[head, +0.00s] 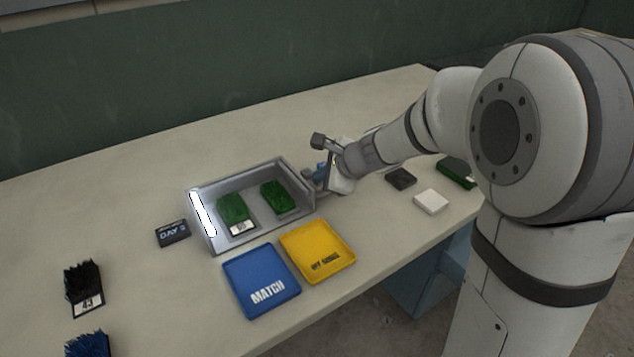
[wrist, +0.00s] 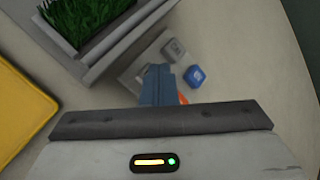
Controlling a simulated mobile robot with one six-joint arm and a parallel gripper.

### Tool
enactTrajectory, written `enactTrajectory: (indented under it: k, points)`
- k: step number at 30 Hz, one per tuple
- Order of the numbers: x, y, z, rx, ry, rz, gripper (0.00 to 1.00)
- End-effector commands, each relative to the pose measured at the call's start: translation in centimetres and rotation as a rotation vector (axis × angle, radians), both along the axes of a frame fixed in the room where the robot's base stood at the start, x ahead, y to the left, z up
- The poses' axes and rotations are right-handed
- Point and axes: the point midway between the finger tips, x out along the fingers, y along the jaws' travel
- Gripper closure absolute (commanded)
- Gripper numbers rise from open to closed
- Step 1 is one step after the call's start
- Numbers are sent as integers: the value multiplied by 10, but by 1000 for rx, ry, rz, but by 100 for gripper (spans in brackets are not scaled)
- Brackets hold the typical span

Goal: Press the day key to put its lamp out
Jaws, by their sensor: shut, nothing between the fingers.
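In the wrist view, a small pad (wrist: 135,75) beside the grey box carries a grey key (wrist: 173,50) and a blue key (wrist: 195,76) with a pale mark. An orange patch (wrist: 183,98) shows just behind my fingers; I cannot tell whether it is a lit lamp or another key. Which key is the day key I cannot read. My gripper (wrist: 160,72) is shut and empty, its blue-grey fingertips over the pad, close to both keys. Contact cannot be told. In the head view my gripper (head: 322,180) is at the box's right end and hides most of the pad.
The grey box (head: 205,195) holds two green turf pieces (head: 234,208) and a bright white strip. A blue MATCH tray (head: 262,280) and a yellow tray (head: 317,250) lie in front. A dark DAY sign (head: 172,233) stands left. Dark and white blocks (head: 431,201) lie right.

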Motion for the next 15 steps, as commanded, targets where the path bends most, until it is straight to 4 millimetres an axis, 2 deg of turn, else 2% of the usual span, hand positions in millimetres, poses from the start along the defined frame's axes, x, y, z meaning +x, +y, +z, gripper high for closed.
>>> enactTrajectory:
  k: [8,15]
  points:
    - [0,0,0,0,0,0,100]
    - [0,0,12,-1,-1,1,100]
